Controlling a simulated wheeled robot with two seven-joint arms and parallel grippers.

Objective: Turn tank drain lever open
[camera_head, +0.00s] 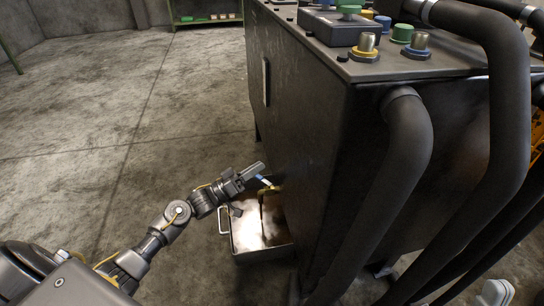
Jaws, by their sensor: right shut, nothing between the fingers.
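The tank (310,130) is a large dark metal box at the middle right. The fingertips are beside or touching the lever; I cannot tell which. Whether the fingers are open or shut is too small to tell. My right gripper does not show clearly anywhere.
A metal pan (267,256) with a handle stands on the floor under the valve, with bright reflections inside. Thick dark hoses (408,150) run down the tank's right side. Coloured fittings (366,45) stand on its top. The concrete floor at left is clear.

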